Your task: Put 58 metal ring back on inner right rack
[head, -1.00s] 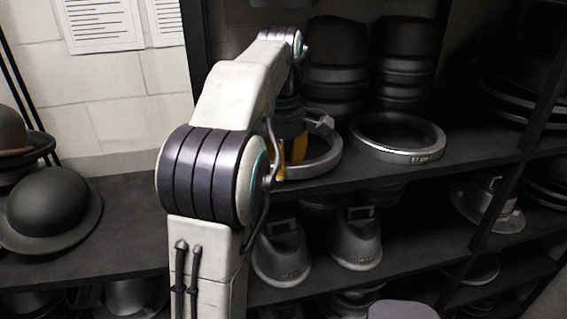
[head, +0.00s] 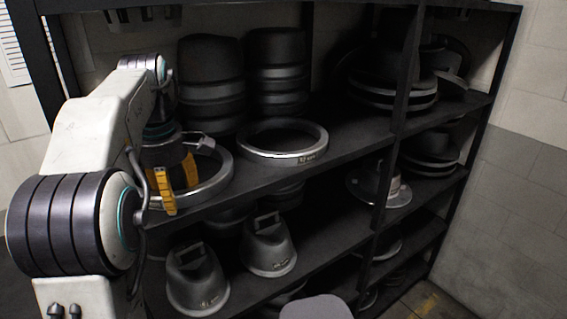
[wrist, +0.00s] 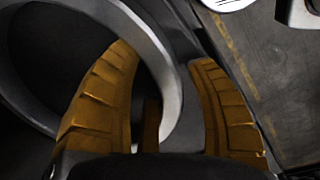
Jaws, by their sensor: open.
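A metal ring (head: 219,182) lies flat on the upper shelf at the left, partly behind my gripper; I cannot read a number on it. My gripper (head: 178,197) points down at its near left side with yellow fingers apart. In the wrist view, the ring's wall (wrist: 168,82) passes between the open fingers (wrist: 163,58), the left finger over the ring's inner side and the right one outside. I cannot tell whether either finger touches it. A second metal ring (head: 318,145) lies flat to the right, with a small label on its front.
Dark stacked hat blocks (head: 279,75) stand behind the rings. Grey hat forms (head: 268,247) stand on the shelf (head: 330,235) below.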

